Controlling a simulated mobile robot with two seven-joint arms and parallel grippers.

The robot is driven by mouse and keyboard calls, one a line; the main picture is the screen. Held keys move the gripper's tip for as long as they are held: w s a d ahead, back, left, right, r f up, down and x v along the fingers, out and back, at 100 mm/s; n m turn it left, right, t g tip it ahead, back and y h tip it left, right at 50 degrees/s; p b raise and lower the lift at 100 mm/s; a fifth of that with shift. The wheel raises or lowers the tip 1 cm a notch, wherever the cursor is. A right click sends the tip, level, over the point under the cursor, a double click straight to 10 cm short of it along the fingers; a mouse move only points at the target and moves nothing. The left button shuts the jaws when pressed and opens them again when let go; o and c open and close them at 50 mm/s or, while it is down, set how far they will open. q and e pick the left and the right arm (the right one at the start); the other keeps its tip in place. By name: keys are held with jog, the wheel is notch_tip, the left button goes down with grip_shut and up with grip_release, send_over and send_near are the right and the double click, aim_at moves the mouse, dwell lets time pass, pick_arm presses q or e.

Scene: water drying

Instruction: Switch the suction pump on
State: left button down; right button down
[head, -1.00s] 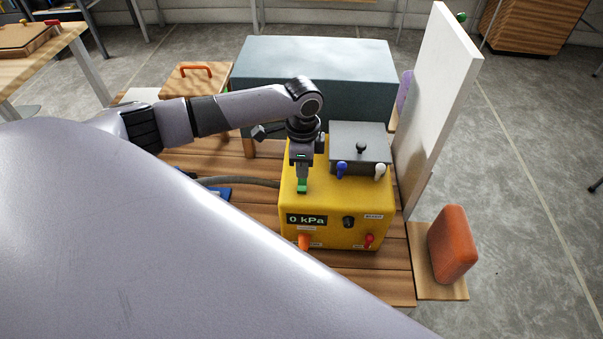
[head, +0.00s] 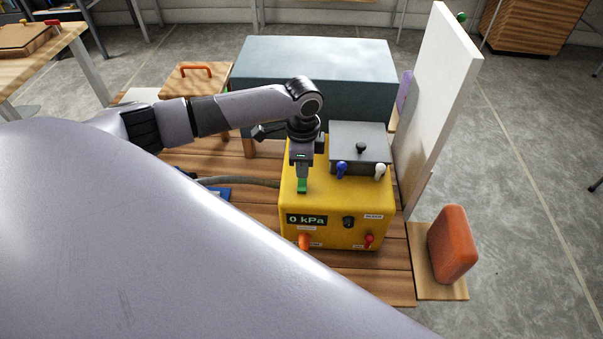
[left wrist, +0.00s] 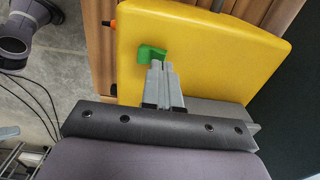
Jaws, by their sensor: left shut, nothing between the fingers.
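The yellow suction pump (head: 330,215) stands on the slatted wooden table, its display reading 0 kPa. A green switch (head: 302,186) is on its top near the front left edge. My left gripper (head: 302,178) points down at the switch with its fingers shut and nothing between them. In the left wrist view the shut fingertips (left wrist: 157,66) are at the green switch (left wrist: 152,53), touching or very close; I cannot tell which. The pump's front has a black knob (head: 348,222), an orange fitting (head: 304,241) and a red one (head: 369,240). My right gripper is not seen.
A grey box (head: 360,145) with a blue and a white valve sits on the pump's back right. A large blue-grey block (head: 315,70) is behind. A white upright panel (head: 436,95) and an orange pad (head: 453,245) stand at right. A hose (head: 235,181) runs left.

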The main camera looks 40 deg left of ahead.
aim_at(302, 180)
pick_arm(q)
jog(key=shift+f+b, duration=0.35)
jog(key=shift+f, duration=0.65)
dwell(0.3)
notch_tip(302, 180, up, 2)
jog(key=p, duration=0.3)
jog(key=shift+r, duration=0.2)
jog(key=shift+r+p, duration=0.55)
jog(key=shift+p, duration=0.05)
jog(key=shift+r+p, duration=0.25)
jog(key=shift+p, duration=0.1)
notch_tip(302, 180, up, 3)
jog(key=p, duration=0.3)
jog(key=shift+r+p, duration=0.1)
jog(key=shift+p, duration=0.25)
